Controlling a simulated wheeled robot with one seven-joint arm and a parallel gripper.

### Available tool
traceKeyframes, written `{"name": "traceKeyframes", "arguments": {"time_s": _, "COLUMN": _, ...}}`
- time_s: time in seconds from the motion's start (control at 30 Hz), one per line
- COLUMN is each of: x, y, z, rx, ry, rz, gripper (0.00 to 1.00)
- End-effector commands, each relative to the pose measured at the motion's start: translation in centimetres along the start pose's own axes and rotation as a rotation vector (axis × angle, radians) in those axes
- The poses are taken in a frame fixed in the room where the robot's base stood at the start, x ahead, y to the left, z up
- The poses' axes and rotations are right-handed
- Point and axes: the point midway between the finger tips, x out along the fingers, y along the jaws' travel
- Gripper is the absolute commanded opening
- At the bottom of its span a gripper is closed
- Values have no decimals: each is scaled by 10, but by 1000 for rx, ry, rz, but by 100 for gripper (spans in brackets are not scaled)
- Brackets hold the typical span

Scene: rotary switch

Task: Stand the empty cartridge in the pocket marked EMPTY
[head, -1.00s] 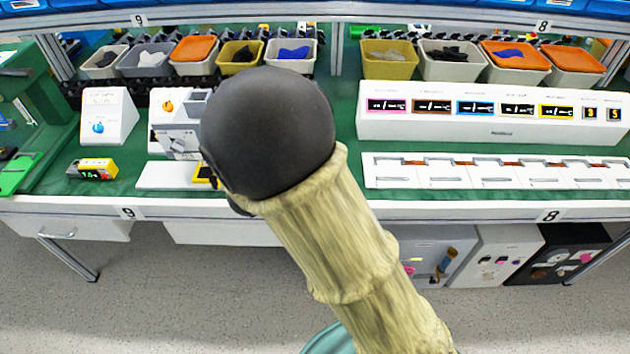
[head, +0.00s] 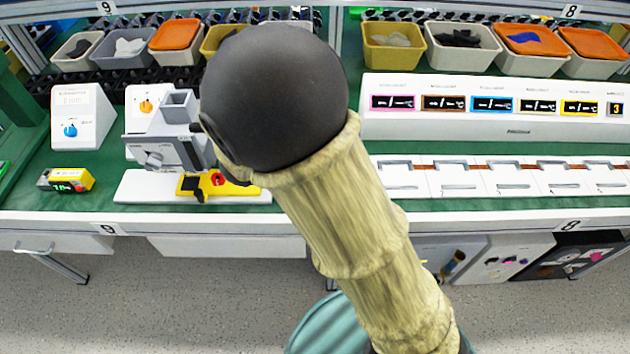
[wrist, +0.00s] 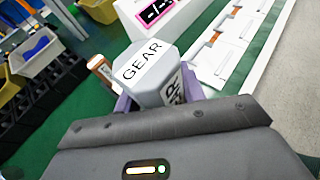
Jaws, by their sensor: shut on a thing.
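My gripper (wrist: 166,96) is shut on a white, many-sided cartridge (wrist: 150,70) marked GEAR, with purple fingers on both sides of it in the wrist view. More black lettering shows on its side. Its lower end is hidden, and I cannot tell whether it is empty. In the head view my own dark, round arm part hides the gripper and the cartridge. I can make out no pocket marked EMPTY in either view.
A brown-and-white object (wrist: 100,68) stands just left of the cartridge. A white panel with colored displays (head: 490,108) and a row of white trays (head: 500,178) lie right. A grey device with a knob (head: 165,145), a yellow-black tool (head: 205,185) and a tape measure (head: 68,180) lie left.

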Motion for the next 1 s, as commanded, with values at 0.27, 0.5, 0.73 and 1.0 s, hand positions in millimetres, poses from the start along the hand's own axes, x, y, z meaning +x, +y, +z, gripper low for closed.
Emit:
{"name": "traceKeyframes", "arguments": {"time_s": 0.27, "x": -4, "y": 3, "z": -4, "rx": -5, "ry": 0, "rz": 12, "gripper": 12}}
{"name": "traceKeyframes", "arguments": {"time_s": 0.5, "x": 11, "y": 2, "z": -36, "rx": -9, "ry": -2, "rz": 6, "gripper": 12}}
{"name": "traceKeyframes", "arguments": {"time_s": 0.73, "x": 23, "y": 1, "z": -59, "rx": -2, "ry": -1, "rz": 3, "gripper": 12}}
{"name": "traceKeyframes", "arguments": {"time_s": 1.0, "x": 22, "y": 1, "z": -59, "rx": -1, "ry": -1, "rz": 5, "gripper": 12}}
